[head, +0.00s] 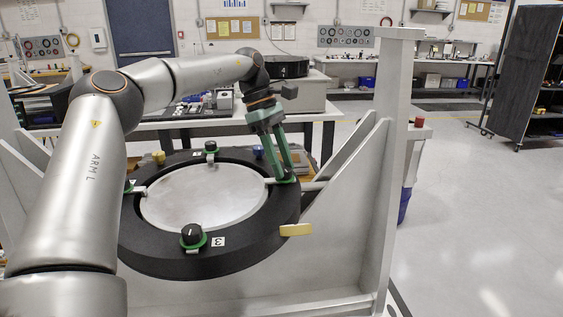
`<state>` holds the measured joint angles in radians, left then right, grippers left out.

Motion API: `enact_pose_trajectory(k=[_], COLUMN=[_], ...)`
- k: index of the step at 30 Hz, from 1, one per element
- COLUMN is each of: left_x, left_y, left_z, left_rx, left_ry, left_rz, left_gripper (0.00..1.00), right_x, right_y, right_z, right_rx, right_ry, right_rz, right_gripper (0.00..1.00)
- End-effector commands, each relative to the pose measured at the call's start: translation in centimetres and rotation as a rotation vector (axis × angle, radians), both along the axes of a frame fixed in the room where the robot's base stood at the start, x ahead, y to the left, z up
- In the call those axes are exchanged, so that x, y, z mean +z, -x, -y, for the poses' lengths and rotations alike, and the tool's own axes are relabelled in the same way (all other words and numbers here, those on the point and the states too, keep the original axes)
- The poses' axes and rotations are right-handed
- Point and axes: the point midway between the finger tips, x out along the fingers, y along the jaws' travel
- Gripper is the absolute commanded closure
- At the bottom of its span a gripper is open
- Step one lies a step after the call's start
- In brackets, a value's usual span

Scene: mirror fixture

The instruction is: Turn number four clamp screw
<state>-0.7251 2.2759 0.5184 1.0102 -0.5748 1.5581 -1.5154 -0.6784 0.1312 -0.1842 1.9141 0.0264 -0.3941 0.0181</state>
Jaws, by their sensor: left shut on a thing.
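A black ring (165,255) with a round silver mirror (205,198) in it sits tilted in a grey frame. My left gripper (284,178) reaches down to the ring's right side, its green fingers shut on the clamp screw there. The fingers hide most of that screw, and I cannot read its number; a bit of green shows at its base. A black clamp screw (191,235) with a green base is at the front, beside a label "3" (218,242). Another clamp screw (210,147) is at the back, and one is partly hidden by my arm at the left. My right gripper is not in view.
The grey frame's upright (393,150) and sloping brace stand just right of the ring. A pale yellow tab (296,230) sticks out at the ring's front right. A table with a grey box (300,92) stands behind. The floor at the right is open.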

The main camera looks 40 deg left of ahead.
Motion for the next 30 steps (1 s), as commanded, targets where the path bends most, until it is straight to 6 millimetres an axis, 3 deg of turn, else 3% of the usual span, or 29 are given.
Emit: enact_pose_trajectory(k=[14, 15, 23, 30], left_x=[0.1, 0.1, 0.05, 0.07], left_y=[-0.08, -0.08, -0.05, -0.03], left_z=[-0.07, -0.07, -0.03, -0.05], left_rx=[-0.012, -0.012, -0.012, -0.013], left_ry=[-0.003, -0.003, -0.002, -0.001], left_rz=[0.004, 0.004, 0.001, 0.001], left_gripper=[1.0, 0.59, 0.31, 0.31], right_x=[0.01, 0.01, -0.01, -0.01], right_y=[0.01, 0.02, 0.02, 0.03], right_z=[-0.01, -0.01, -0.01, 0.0], right_rx=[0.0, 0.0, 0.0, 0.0], right_ry=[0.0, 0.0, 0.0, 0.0], right_rz=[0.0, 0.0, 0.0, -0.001], right_gripper=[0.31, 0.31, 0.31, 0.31])
